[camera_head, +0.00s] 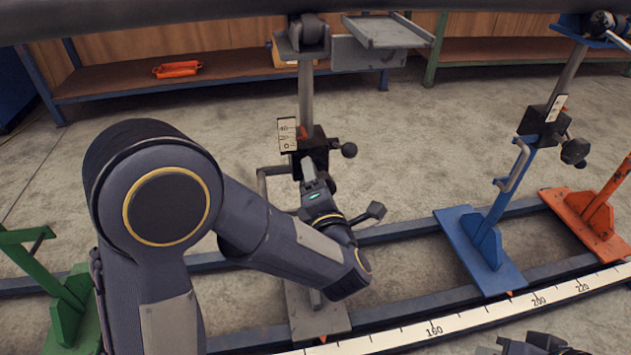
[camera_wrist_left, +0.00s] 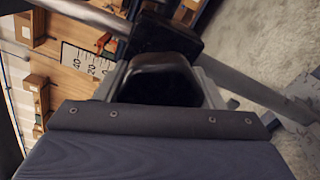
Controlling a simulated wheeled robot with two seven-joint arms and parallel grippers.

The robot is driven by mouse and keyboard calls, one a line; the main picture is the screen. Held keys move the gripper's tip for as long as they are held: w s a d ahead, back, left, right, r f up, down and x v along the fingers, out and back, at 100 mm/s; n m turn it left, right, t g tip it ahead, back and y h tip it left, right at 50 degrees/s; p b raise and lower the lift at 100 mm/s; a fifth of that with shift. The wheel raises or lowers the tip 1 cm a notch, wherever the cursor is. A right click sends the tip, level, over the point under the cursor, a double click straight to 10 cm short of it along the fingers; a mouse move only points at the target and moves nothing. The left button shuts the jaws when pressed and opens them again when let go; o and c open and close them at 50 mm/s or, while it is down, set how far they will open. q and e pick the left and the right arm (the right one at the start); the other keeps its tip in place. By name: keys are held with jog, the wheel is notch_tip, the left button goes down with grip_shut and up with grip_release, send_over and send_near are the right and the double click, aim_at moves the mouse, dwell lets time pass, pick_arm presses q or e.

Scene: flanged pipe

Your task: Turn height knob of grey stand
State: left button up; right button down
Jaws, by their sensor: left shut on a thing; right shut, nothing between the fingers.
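The grey stand (camera_head: 305,95) rises at the centre of the head view, with a black clamp block (camera_head: 316,153) and a white scale (camera_head: 287,134). In the left wrist view a black rounded piece, apparently the knob (camera_wrist_left: 158,78), sits between grey fingers. My right gripper (camera_head: 540,345) is shut and empty at the bottom right edge, partly cut off.
A blue stand (camera_head: 483,245) and an orange stand (camera_head: 590,215) are at the right, and a green stand (camera_head: 70,305) at the left. A rail with a ruler (camera_head: 480,315) runs along the front. A pipe (camera_head: 200,16) crosses the top. Shelves line the back.

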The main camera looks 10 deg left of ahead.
pick_arm(q)
jog(key=shift+f, duration=0.1)
jog(key=o, duration=1)
jog(key=p+v, duration=0.1)
jog(key=v, duration=0.7)
jog(key=shift+p, duration=0.3)
